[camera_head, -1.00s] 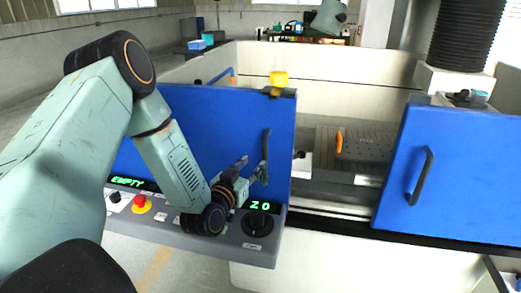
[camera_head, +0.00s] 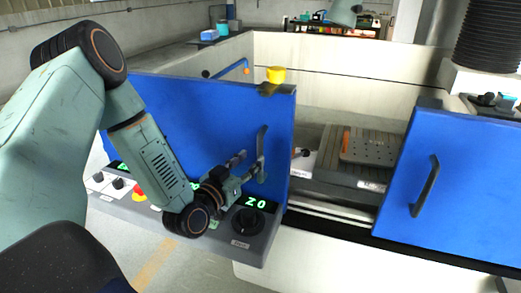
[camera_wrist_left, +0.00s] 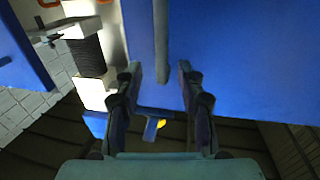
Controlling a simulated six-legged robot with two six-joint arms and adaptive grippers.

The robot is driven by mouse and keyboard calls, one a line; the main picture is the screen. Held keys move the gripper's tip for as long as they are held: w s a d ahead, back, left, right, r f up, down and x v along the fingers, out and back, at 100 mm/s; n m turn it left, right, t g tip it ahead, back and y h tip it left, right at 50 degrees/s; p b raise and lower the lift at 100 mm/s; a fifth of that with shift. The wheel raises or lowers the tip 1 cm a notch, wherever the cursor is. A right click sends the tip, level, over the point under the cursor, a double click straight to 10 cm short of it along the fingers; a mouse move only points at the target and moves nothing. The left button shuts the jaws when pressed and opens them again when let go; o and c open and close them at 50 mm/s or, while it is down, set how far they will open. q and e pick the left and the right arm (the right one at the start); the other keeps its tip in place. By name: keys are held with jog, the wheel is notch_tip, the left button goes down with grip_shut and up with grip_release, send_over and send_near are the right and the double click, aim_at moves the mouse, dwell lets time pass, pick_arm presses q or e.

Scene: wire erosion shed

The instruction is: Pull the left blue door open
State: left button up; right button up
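The left blue door (camera_head: 215,115) stands at the middle left in the head view, with a dark upright handle (camera_head: 262,150) near its right edge. In the left wrist view the blue door (camera_wrist_left: 240,60) fills the upper right, and a grey bar, the handle (camera_wrist_left: 161,40), runs down from the top. My left gripper (camera_head: 247,164) is at the handle, its fingers apart. In the left wrist view my left gripper (camera_wrist_left: 159,72) is open, with the handle's lower part seen between its fingertips. I cannot tell whether the fingers touch it. My right gripper is not in view.
A control panel (camera_head: 225,245) with a black knob (camera_head: 249,221) and red button lies under my left wrist. Right of the door is an opening with a slotted bed (camera_head: 370,147), then the right blue door (camera_head: 460,185).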

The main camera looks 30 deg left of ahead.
aim_at(258, 152)
pick_arm(q)
jog(key=w, duration=0.5)
jog(key=shift+w+a+f+b, duration=0.2)
jog(key=shift+w+f+b, duration=0.05)
jog(key=shift+b, duration=0.1)
jog(key=shift+w+d+r, duration=0.1)
jog(key=shift+w+r, duration=0.05)
jog(key=shift+w, duration=0.25)
jog(key=shift+a, duration=0.3)
jog(key=shift+w+d, duration=0.15)
jog(key=shift+d, duration=0.1)
jog(key=c, duration=0.4)
jog(key=shift+a, duration=0.2)
grip_shut()
jog(key=shift+d, duration=0.1)
